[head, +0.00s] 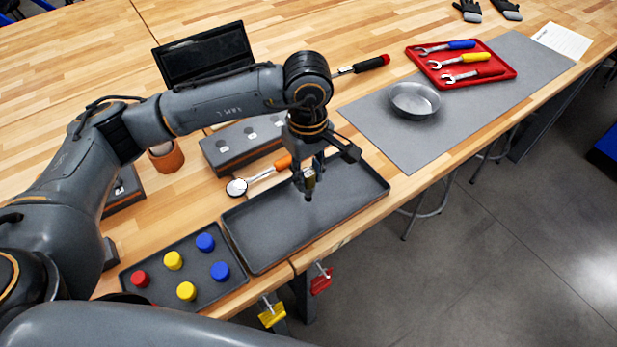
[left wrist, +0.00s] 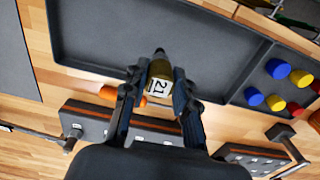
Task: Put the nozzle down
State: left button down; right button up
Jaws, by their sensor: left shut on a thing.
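My left gripper (head: 306,172) points down over the right part of an empty dark grey tray (head: 265,232). It is shut on the nozzle (head: 309,193), a small dark piece whose tip points down. In the left wrist view, the nozzle (left wrist: 160,82) sits between the two fingers of the left gripper (left wrist: 157,76); it has a brassy body, a dark tip and a white label reading 21. The tray (left wrist: 200,35) lies beyond the tip. The nozzle appears to be above the tray floor; the exact gap cannot be told. My right gripper is not in view.
A grey stand block (head: 220,158) with round spots and an orange-handled mirror (head: 238,187) lie behind the tray. A tray of coloured caps (head: 215,290) adjoins it at left. A metal bowl (head: 415,100) rests on the grey mat (head: 405,145); a red wrench tray (head: 490,75) is farther back.

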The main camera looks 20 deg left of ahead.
aim_at(309, 184)
pick_arm(q)
notch_tip(309, 184, down, 3)
jog(key=shift+f, duration=0.1)
jog(key=shift+f, duration=0.2)
jog(key=c, duration=1)
grip_release()
jog(key=shift+r, duration=0.1)
jog(key=shift+c, duration=0.2)
